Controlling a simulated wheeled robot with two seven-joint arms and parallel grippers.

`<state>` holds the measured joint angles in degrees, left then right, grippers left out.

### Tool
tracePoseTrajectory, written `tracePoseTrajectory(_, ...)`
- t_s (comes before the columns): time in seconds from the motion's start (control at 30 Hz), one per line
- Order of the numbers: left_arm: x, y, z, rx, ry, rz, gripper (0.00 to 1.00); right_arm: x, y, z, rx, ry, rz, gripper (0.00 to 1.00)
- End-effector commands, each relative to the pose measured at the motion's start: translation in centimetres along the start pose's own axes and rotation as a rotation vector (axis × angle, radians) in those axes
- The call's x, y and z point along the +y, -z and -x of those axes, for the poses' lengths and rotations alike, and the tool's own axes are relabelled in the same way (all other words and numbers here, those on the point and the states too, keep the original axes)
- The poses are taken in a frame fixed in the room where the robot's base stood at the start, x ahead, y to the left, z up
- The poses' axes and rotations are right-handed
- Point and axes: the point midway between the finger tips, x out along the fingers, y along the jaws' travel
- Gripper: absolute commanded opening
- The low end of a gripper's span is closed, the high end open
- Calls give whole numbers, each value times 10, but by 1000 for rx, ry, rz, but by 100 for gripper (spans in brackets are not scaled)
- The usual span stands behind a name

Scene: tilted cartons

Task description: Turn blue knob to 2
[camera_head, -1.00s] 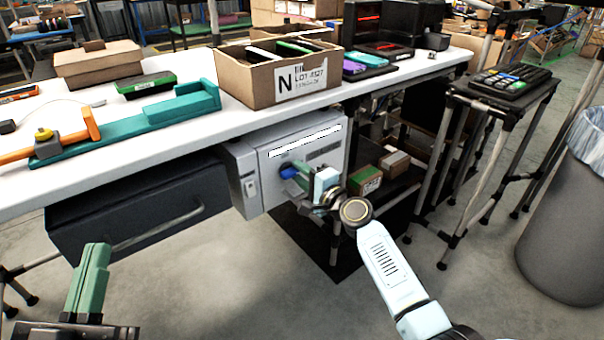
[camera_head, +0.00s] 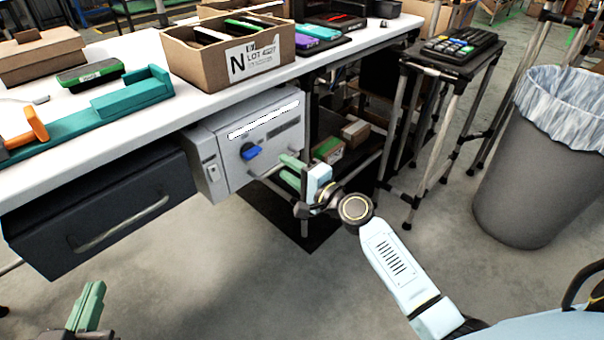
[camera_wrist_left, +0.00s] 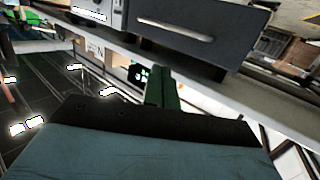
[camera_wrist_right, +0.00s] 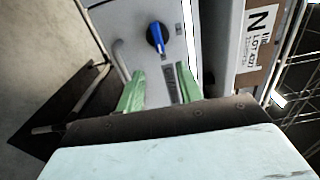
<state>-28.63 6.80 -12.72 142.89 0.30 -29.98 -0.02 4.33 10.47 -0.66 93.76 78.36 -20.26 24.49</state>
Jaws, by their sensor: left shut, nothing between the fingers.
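The blue knob (camera_head: 249,151) sits on the front of a grey box (camera_head: 222,176) mounted under the table. It also shows in the right wrist view (camera_wrist_right: 157,36), with its pointer part tilted; no numbers are readable. My right gripper (camera_head: 285,169) is open, with its two green fingers apart and empty. It is to the right of the knob and slightly below it in the head view, not touching it. In the right wrist view the knob lies beyond the gap between the fingers. My left gripper (camera_head: 88,300) is shut and empty at the lower left, far from the knob.
A dark drawer (camera_head: 100,215) with a bar handle hangs left of the grey box. A carton (camera_head: 200,75) labelled N and a teal fixture (camera_head: 110,108) are on the white table. A shelf with small boxes (camera_head: 328,150) and a bin (camera_head: 530,180) stand to the right.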

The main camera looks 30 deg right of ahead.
Motion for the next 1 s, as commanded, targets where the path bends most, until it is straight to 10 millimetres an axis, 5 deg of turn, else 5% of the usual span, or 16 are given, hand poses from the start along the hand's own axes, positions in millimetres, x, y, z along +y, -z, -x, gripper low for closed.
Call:
tracePoseTrajectory(0.3,-2,-13,2,-79,6,-2,0,0,0,38,0,-1,0,36)
tracePoseTrajectory(1.0,-2,-13,2,-79,6,-1,0,1,0,41,0,-1,0,36)
